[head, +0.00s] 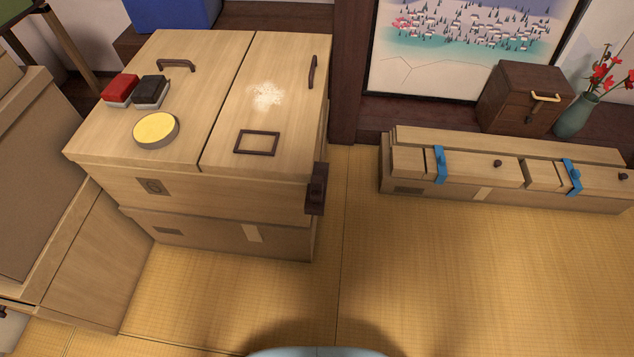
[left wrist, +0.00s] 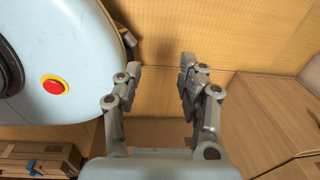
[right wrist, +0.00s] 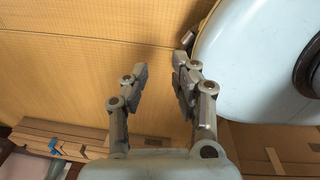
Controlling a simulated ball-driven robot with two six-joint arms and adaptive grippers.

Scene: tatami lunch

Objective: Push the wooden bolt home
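A dark brown wooden piece with a small knob, which looks like the bolt (head: 316,189), sits upright at the front right corner of the light wooden chest (head: 235,193) in the head view. I cannot tell how far it is slid. Neither gripper shows in the head view. My left gripper (left wrist: 160,68) is open and empty in the left wrist view, above the tatami. My right gripper (right wrist: 160,68) is open and empty in the right wrist view, also above the tatami. Both are apart from the bolt.
A low blue-strapped box (head: 480,190) stands right. Cardboard-coloured boxes (head: 88,250) stand left. The tatami (head: 430,270) between is clear.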

